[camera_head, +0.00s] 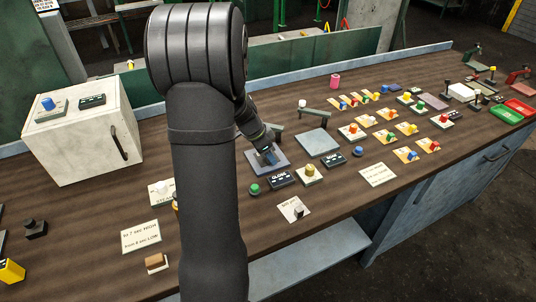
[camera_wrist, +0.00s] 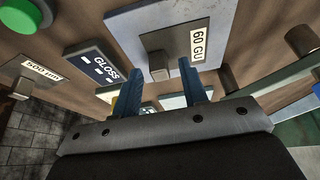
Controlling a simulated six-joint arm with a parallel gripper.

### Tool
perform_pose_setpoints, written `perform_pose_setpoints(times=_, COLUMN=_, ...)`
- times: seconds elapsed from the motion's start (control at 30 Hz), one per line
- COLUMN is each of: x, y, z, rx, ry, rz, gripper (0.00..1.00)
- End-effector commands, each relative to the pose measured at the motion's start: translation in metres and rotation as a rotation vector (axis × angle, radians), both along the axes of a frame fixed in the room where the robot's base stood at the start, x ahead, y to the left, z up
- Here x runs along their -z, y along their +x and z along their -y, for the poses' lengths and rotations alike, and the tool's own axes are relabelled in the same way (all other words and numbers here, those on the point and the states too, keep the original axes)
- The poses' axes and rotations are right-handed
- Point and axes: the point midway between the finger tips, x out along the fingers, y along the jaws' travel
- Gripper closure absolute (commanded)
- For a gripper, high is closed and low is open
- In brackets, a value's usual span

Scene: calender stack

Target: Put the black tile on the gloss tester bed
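The gloss tester bed is a flat blue-grey plate (camera_head: 255,166) beside the GLOSS sign (camera_head: 281,178).
A second grey plate (camera_head: 317,142) lies right of the bed. A green button (camera_head: 254,189) is in front of it. A white cabinet (camera_head: 80,140) stands at the left. Several coloured knobs on cards and red and green trays (camera_head: 506,115) fill the right. My arm hides the middle.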

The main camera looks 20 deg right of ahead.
Motion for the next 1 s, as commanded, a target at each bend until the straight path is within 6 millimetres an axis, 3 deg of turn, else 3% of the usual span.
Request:
perform_pose_setpoints(times=0.5, x=-0.092, y=0.001, z=-0.038, rx=0.0, ry=-0.001, rz=0.003, gripper=0.6)
perform_pose_setpoints(times=0.7, x=-0.107, y=0.0, z=-0.045, rx=0.0, ry=0.0, rz=0.001, gripper=0.6)
perform_pose_setpoints(times=1.0, x=-0.108, y=0.0, z=-0.045, rx=0.0, ry=0.001, rz=0.0, gripper=0.6)
